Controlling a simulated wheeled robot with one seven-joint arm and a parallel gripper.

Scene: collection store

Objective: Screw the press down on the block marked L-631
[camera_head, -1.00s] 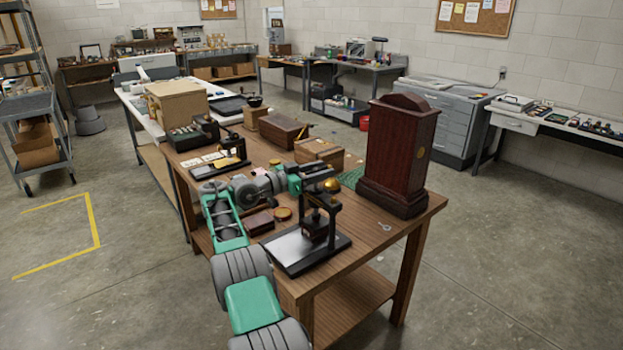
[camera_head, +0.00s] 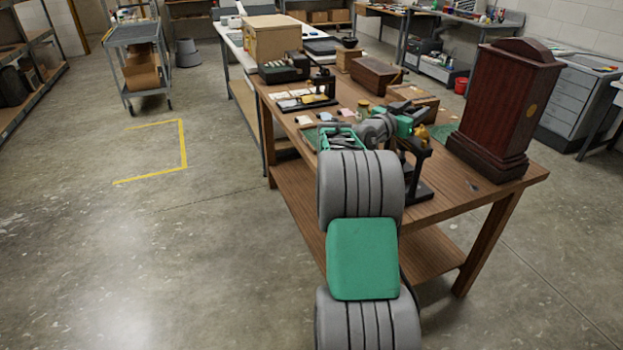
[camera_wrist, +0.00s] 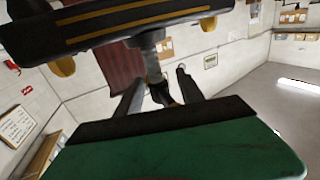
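My gripper (camera_head: 408,122) is at the height of the press top, close to the ball. In the wrist view the fingers (camera_wrist: 160,80) stand apart, with a dark upright post (camera_wrist: 153,66) showing in the gap. I cannot tell whether they touch it. A black bar with gold stripes (camera_wrist: 110,24) lies across the top of that view, with brass knobs by its ends. The block marked L-631 is hidden; no marking is readable.
A tall dark red wooden case (camera_head: 506,105) stands right of the press on the workbench (camera_head: 480,185). Wooden boxes (camera_head: 375,75) and a small black stand (camera_head: 310,98) are farther back.

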